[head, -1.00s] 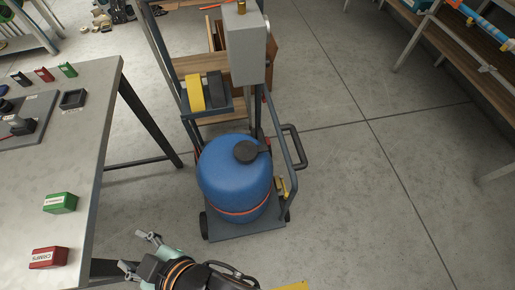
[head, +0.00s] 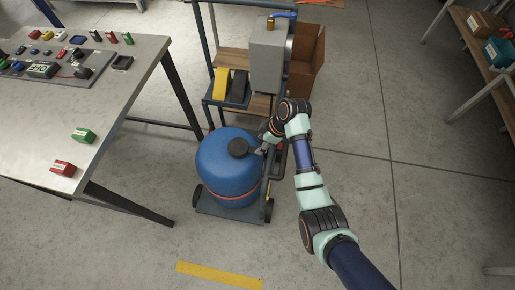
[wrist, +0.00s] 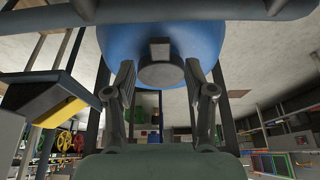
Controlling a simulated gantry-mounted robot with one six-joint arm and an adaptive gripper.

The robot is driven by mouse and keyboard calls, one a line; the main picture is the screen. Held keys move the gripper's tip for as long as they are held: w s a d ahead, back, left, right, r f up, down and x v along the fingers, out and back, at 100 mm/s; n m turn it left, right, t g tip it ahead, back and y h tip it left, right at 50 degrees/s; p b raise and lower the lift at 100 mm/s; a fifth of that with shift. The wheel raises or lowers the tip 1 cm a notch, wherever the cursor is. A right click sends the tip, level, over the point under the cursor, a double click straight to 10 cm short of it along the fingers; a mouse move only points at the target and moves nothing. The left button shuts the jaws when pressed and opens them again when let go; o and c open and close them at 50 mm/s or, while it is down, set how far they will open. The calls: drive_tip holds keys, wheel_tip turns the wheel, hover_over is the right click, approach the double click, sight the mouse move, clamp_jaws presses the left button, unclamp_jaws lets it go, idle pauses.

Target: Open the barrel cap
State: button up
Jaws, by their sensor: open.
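The blue barrel (head: 222,170) stands upright on a wheeled cart (head: 230,213), with an orange strap around its lower part. Its round black cap (head: 238,147) is on top, and the cap (wrist: 160,73) also shows in the wrist view against the blue barrel (wrist: 200,38). My gripper (head: 262,149) is just right of the cap at about its height. In the wrist view my gripper (wrist: 162,78) is open, with one finger on each side of the cap. I see gaps between the fingers and the cap; whether either touches it is unclear.
A workbench (head: 40,130) is at left. Floor is clear at right, with a yellow strip (head: 218,275) in front.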

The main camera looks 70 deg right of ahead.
sight(243, 148)
drive_tip(key=b+x, duration=0.2)
drive_tip(key=x, duration=0.3)
drive_tip(key=shift+s, duration=0.1)
clamp_jaws()
